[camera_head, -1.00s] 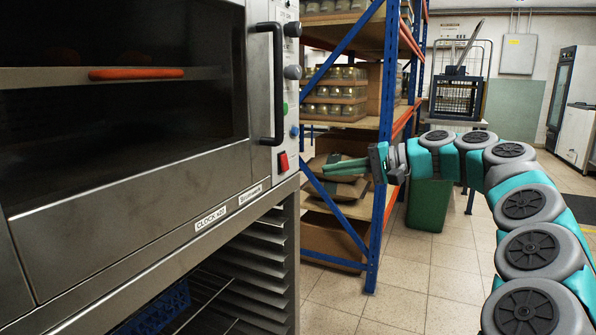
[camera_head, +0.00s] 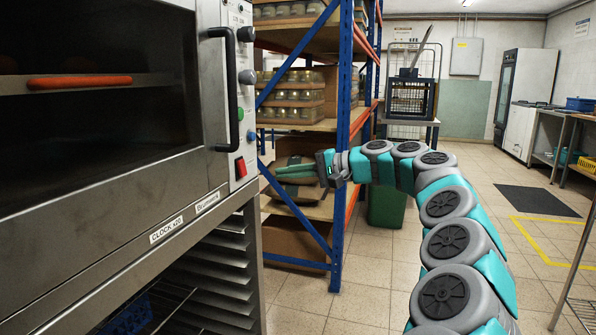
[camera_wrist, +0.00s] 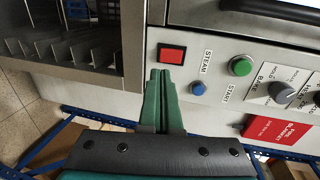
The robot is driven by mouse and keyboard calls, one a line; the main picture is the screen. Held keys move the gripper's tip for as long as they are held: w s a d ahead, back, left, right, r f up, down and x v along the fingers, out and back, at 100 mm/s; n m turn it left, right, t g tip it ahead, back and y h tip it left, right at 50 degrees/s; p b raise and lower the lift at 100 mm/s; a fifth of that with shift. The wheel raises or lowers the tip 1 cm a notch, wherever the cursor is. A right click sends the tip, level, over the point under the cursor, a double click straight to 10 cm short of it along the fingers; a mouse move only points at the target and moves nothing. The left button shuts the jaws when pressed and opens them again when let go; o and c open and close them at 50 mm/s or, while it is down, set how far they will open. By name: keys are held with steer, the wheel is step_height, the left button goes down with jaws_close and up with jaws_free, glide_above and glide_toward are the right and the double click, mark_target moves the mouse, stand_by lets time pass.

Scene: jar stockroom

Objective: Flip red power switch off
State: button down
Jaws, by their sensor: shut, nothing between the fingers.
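The red power switch (camera_head: 241,168) is a small red rocker low on the oven's right-hand control panel. In the wrist view the red switch (camera_wrist: 171,54) sits in a dark frame just beyond my fingertips. My gripper (camera_head: 276,170) is to the right of the panel in the head view, its fingers pointing left toward it. In the wrist view my gripper (camera_wrist: 160,75) has its green fingers together and empty, tips just short of the switch. I cannot tell whether they touch the panel. Which way the rocker is tipped is too small to tell.
A green button (camera_wrist: 241,66), a blue button (camera_wrist: 198,88) and a grey knob (camera_wrist: 282,93) are close to the switch. The oven handle (camera_head: 228,90) juts out left of the panel. A blue-framed shelf (camera_head: 343,120) with jars stands behind my gripper. Floor at right is open.

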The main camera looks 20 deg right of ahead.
glide_toward(239, 179)
steer(key=r+x, duration=0.1)
steer(key=x, duration=0.4)
steer(key=shift+f+p, duration=0.3)
steer(key=shift+p, duration=0.1)
steer(key=shift+f, duration=0.1)
steer(key=shift+w+a+f+t+y+b, duration=0.1)
steer(key=shift+a+f+t+y+b, duration=0.25)
steer(key=shift+b, duration=0.5)
steer(key=s+d+f+b, duration=0.1)
steer(key=s+d+f, duration=0.1)
steer(key=s+d, duration=0.6)
steer(key=d, duration=0.3)
steer(key=shift+d, duration=0.15)
